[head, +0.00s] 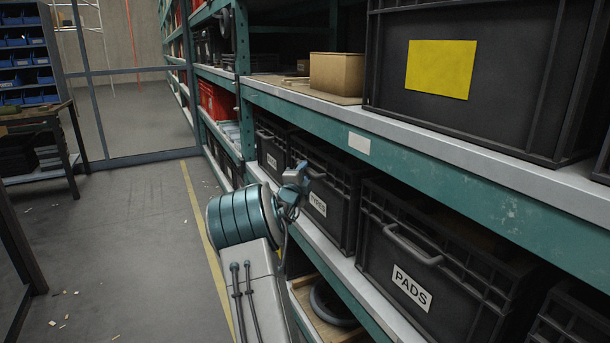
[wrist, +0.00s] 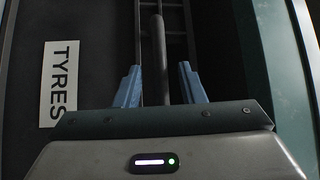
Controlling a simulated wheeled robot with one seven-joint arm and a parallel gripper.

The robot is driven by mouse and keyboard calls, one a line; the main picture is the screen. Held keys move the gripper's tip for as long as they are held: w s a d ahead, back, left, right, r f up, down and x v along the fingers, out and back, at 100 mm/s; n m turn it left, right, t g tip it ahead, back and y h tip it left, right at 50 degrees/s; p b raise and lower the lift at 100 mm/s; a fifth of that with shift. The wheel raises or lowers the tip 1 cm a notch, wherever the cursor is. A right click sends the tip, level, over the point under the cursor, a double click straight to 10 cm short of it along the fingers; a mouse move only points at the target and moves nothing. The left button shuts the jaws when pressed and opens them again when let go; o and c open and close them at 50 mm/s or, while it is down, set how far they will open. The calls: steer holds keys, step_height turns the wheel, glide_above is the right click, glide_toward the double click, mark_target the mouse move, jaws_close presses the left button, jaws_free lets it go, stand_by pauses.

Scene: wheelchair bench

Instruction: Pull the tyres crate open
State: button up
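The tyres crate (head: 338,208) is a dark plastic box on the middle shelf, its front about in line with the crates beside it. Its white TYRES label (head: 317,203) shows in the head view and, turned sideways, in the wrist view (wrist: 59,84). My gripper (head: 297,190) is at the crate's front, near the top. In the wrist view my gripper (wrist: 160,66) is open, with one blue finger on each side of the crate's bar handle (wrist: 158,45). Gaps show between the handle and both fingers. My arm hides part of the crate in the head view.
The PADS crate (head: 430,265) stands right of it and another dark crate (head: 271,146) stands left. A green shelf beam (head: 390,155) runs above. A black tyre (head: 332,303) lies on the lower shelf. The aisle floor (head: 130,240) at left is mostly clear.

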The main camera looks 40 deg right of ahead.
steer(key=shift+w+d, duration=0.15)
steer(key=shift+d, duration=0.2)
jaws_close()
